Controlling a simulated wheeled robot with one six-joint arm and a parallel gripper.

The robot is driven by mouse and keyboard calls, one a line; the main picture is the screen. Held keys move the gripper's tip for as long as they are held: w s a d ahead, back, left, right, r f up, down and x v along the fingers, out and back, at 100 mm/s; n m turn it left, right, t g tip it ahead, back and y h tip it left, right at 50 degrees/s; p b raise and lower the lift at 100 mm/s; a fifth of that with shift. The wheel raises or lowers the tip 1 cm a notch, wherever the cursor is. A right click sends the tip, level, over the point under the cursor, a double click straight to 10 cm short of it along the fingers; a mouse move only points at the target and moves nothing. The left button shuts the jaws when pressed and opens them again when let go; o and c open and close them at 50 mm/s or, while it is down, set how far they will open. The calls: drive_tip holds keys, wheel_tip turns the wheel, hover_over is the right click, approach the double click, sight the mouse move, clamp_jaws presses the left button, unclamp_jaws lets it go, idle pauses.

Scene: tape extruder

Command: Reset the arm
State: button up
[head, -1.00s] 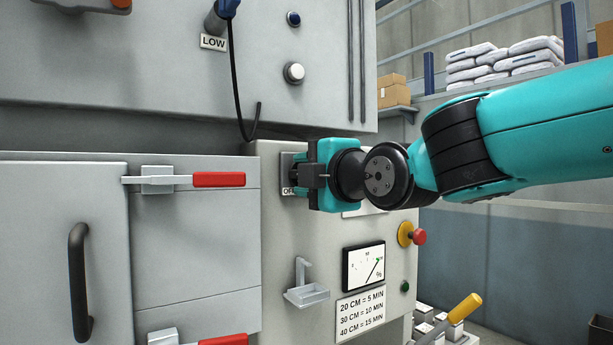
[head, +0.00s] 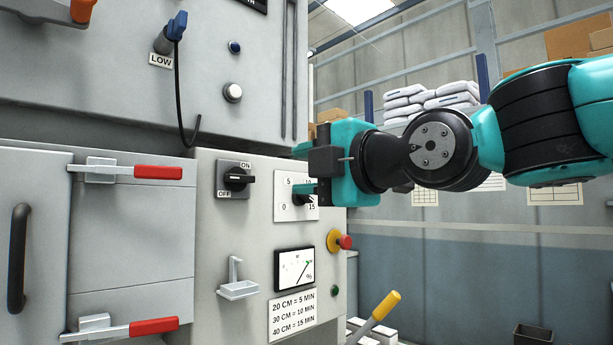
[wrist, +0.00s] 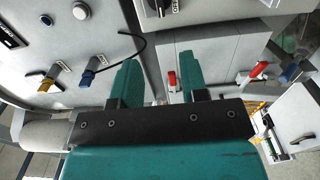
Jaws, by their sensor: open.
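My gripper (head: 303,170) is at the middle of the head view, to the right of the ON/OFF switch (head: 236,179) and apart from it. Its jaws point left toward the machine. In the wrist view its two teal fingers (wrist: 161,78) stand well apart with nothing between them. My arm runs from the gripper to the right edge. The gripper partly covers the 0–15 dial (head: 295,200); I cannot tell its exact setting. The black switch knob lies roughly level between its ON and OFF labels.
The grey machine front (head: 130,235) fills the left, with red-handled latches (head: 158,172), a blue LOW knob (head: 177,25), a gauge (head: 294,268) and a red button (head: 345,242). A yellow-handled lever (head: 386,305) stands below right. Shelves with white bags (head: 430,97) are behind.

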drive_tip(key=shift+a, duration=0.15)
drive_tip(key=shift+f, duration=0.1)
drive_tip(key=s+d+f+m+g+h+p, duration=0.1)
drive_tip(key=s+d+f+m+g, duration=0.3)
drive_tip(key=f, duration=0.5)
drive_tip(key=s+d+f+m+g+h+p, duration=0.2)
drive_tip(key=s+d+f+m+g+h, duration=0.2)
drive_tip(key=s+f+m, duration=0.4)
drive_tip(key=s+d+f+m+g+h+p, duration=0.2)
drive_tip(key=s+d+f+m+g, duration=0.2)
drive_tip(key=s+f+m, duration=0.3)
wheel_tip(320, 180, down, 3)
drive_tip(key=shift+s+f+g, duration=0.2)
drive_tip(key=shift+s+g, duration=0.55)
drive_tip(key=shift+g, duration=0.15)
